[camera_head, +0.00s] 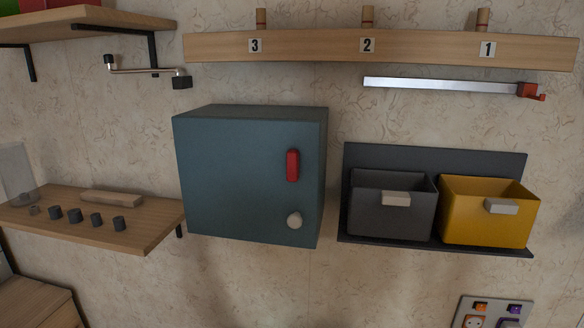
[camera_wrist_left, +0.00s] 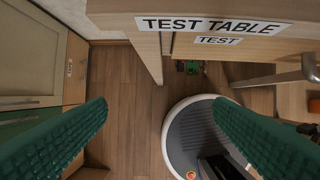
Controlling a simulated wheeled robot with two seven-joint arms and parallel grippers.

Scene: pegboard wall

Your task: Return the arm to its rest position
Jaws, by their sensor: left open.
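My left gripper (camera_wrist_left: 160,130) shows only in the left wrist view. Its two green ribbed fingers are spread wide apart with nothing between them. Below it are the wooden floor and my round grey-and-white base. No arm or gripper of mine shows in the head view. My right gripper is in neither view.
In the left wrist view, a wooden table (camera_wrist_left: 120,15) labelled TEST TABLE is close by, with cabinets (camera_wrist_left: 30,55) at left. The head view shows a blue box (camera_head: 240,180), a dark bin (camera_head: 390,220), a yellow bin (camera_head: 485,225), a peg rail (camera_head: 420,48) and a shelf (camera_head: 150,225).

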